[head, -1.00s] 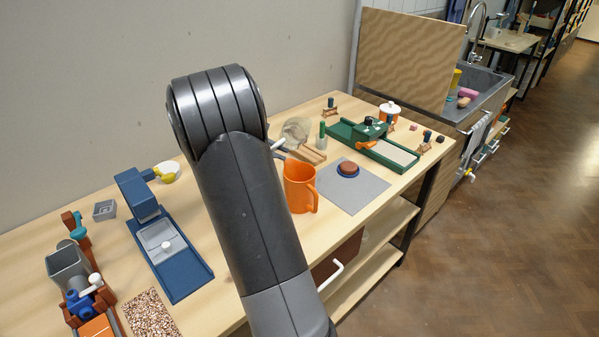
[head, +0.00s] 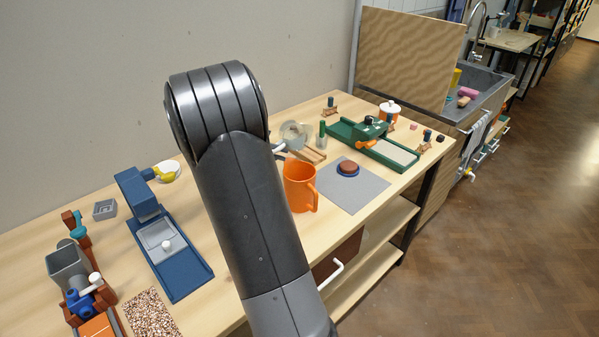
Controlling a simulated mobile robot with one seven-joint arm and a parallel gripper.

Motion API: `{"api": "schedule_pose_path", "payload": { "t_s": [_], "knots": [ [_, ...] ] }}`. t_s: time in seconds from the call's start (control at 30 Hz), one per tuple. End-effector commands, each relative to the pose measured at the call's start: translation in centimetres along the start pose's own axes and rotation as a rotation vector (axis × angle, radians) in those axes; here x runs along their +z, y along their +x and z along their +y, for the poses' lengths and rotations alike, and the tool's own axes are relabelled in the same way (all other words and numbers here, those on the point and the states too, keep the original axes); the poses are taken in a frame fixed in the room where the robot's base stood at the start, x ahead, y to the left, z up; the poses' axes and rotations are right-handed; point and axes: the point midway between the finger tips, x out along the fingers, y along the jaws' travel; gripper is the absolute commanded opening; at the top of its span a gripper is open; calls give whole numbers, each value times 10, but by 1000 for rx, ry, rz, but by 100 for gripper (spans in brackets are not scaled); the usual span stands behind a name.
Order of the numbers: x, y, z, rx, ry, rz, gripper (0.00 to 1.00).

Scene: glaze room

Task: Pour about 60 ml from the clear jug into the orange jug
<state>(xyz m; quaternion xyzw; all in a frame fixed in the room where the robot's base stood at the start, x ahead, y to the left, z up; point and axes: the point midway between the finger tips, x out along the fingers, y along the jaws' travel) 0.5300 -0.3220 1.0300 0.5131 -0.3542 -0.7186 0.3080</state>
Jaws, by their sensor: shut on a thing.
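The orange jug (head: 300,187) stands upright on the bench, just right of my arm in the head view, with its handle to the right. A clear, see-through round vessel (head: 294,134), which looks like the clear jug, shows behind it beside my arm. It appears tilted; its outline is faint, and I cannot make out any liquid level in it. I cannot see inside the orange jug well enough to tell its contents. My gripper is hidden behind my dark arm link, so its hold on the clear jug does not show.
A grey mat (head: 352,190) with a brown round piece on a blue dish (head: 348,168) lies right of the orange jug. A wooden rack (head: 308,154), a green bottle (head: 322,130) and a green tool (head: 372,140) stand behind. A blue press (head: 165,245) stands left.

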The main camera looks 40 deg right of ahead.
Motion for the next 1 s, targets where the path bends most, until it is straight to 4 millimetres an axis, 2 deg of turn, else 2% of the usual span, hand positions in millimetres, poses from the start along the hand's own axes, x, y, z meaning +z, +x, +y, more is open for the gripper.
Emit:
{"api": "schedule_pose_path", "payload": {
  "t_s": [0.47, 1.0],
  "knots": [
    [-6, 8, -12, 37, 79, 43, 0],
    [-1, 5, -10, 54, 111, 58, 0]
  ]
}}
